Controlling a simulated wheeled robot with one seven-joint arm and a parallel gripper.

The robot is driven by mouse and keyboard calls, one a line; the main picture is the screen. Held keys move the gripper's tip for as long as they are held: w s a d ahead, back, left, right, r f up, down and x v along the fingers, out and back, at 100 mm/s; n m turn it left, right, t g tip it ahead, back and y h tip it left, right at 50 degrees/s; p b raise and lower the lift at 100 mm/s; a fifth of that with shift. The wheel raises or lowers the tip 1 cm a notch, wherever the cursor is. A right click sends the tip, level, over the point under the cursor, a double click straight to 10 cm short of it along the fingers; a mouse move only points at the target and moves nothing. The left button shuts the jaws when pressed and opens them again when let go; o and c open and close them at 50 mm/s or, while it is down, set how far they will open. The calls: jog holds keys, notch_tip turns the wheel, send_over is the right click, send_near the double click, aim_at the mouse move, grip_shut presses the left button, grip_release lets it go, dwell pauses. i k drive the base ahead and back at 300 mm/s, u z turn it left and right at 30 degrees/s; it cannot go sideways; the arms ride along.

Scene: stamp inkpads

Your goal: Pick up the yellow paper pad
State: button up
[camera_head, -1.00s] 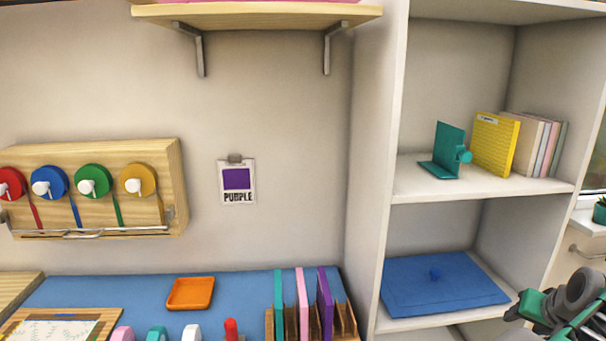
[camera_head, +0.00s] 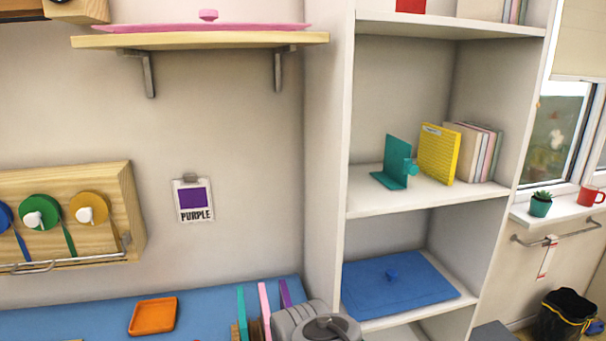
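The yellow paper pad (camera_head: 438,153) stands upright on the middle shelf of the white shelf unit. A teal bookend (camera_head: 396,163) with a round knob stands just left of it. Several pale books or pads (camera_head: 474,152) stand upright against its right side. Part of my arm shows at the bottom edge in the middle, well below and left of the pad. My gripper's fingers do not show.
The shelf unit's left side wall (camera_head: 327,150) and the shelf above (camera_head: 450,27) bound the pad's compartment. The middle shelf's front (camera_head: 425,197) is clear. A blue flat lid (camera_head: 395,285) lies on the lower shelf. A windowsill (camera_head: 560,214) holds a plant and red mug.

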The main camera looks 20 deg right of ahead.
aim_at(437, 154)
jog(key=z, duration=1.2)
